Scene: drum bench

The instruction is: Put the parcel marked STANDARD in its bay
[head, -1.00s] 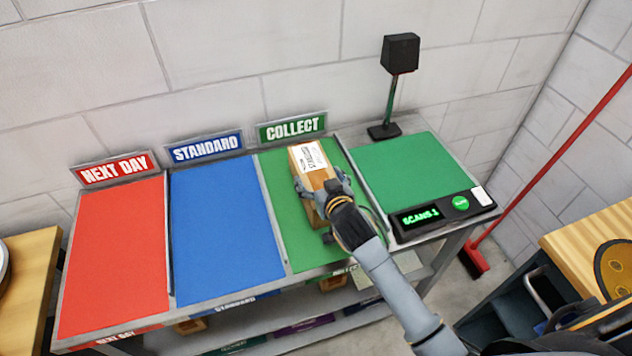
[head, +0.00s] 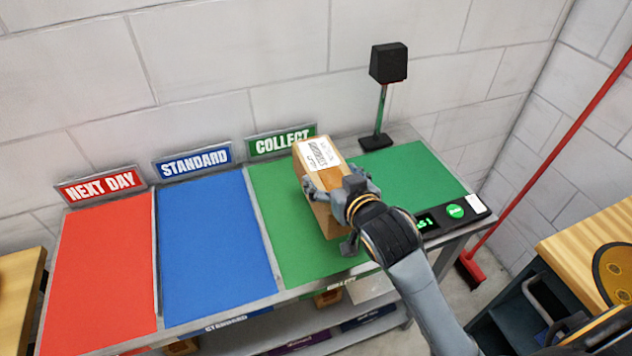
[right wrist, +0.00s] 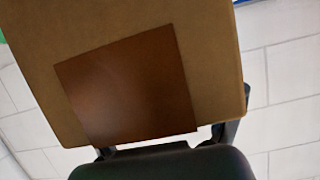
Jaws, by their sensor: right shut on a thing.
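The parcel (head: 322,181) is a brown box with a white label on its top; the label's print is too small to read surely. My right gripper (head: 338,192) is shut on it and appears to hold it above the green COLLECT bay (head: 292,250), near that bay's right edge. In the right wrist view the parcel (right wrist: 215,60) fills the upper middle, with a darker brown patch on its face. The blue STANDARD bay (head: 213,240) lies to the left, empty, with its blue sign (head: 192,162) behind. My left gripper is out of view.
The red NEXT DAY bay (head: 98,270) at the far left is empty. At right are a green scan pad (head: 415,170), a black scanner on a post (head: 388,63) and a display box (head: 452,213). A wall stands behind the bench.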

